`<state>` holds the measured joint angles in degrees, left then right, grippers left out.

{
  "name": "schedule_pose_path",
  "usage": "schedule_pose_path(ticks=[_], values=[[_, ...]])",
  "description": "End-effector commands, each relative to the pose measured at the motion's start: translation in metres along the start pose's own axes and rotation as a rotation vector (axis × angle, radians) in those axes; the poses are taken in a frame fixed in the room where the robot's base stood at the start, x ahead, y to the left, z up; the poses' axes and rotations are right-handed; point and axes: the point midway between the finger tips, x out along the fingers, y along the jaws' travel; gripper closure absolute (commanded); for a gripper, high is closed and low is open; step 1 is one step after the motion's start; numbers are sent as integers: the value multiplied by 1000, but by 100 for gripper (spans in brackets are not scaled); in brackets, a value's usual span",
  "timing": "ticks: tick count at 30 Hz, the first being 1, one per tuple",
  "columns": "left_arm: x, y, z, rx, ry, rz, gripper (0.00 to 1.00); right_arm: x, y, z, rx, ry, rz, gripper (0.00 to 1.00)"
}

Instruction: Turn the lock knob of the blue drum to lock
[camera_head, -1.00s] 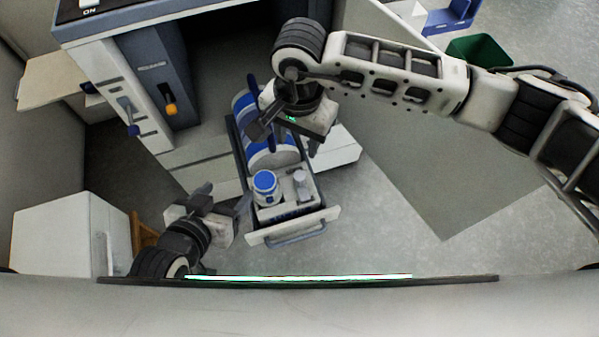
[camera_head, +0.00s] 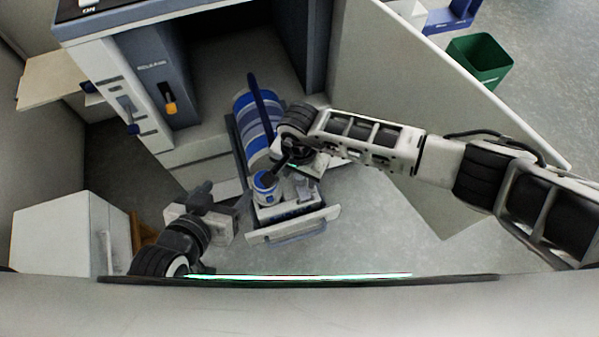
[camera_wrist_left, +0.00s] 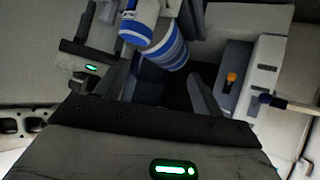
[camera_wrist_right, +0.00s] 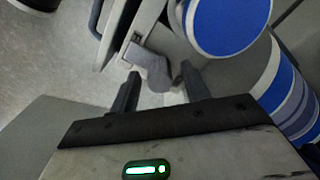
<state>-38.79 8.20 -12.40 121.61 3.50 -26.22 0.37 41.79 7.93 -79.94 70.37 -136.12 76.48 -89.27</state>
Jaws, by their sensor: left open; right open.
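The blue drum (camera_head: 254,116) is a blue-and-white striped cylinder lying in a pulled-out drawer. Its stripes also show in the left wrist view (camera_wrist_left: 165,47) and at the right of the right wrist view (camera_wrist_right: 291,98). A grey knob-like piece (camera_wrist_right: 150,66) stands at the drawer's front, beside a round blue cap (camera_wrist_right: 226,22). My right gripper (camera_wrist_right: 160,73) is open, its fingertips spread on either side of the grey piece; contact cannot be told. In the head view my right gripper (camera_head: 291,184) partly hides the drawer front. My left gripper (camera_head: 224,195) is open and empty, left of the drawer.
The drawer's front panel and handle (camera_head: 295,232) face me. The machine (camera_head: 150,70) has an orange knob (camera_head: 169,102) on its left panel. A white cabinet (camera_head: 62,240) stands at lower left. A green bin (camera_head: 480,60) is at upper right. Grey floor right of the drawer is open.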

Motion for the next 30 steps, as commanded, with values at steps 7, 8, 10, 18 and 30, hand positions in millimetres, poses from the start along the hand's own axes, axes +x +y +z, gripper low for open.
schedule_pose_path(ticks=[7,8,10,18,30], values=[[-1,0,-4,-1,7,1,32,2,0,0,0,0,-1,53],[-1,0,-4,-1,7,1,32,2,0,0,0,0,-1,53],[-1,0,-3,-1,7,1,32,2,0,0,0,0,0,62],[-1,0,-2,-1,4,1,32,2,0,0,1,0,0,98],[3,0,5,-7,0,3,32,3,0,0,125,1,1,98]])
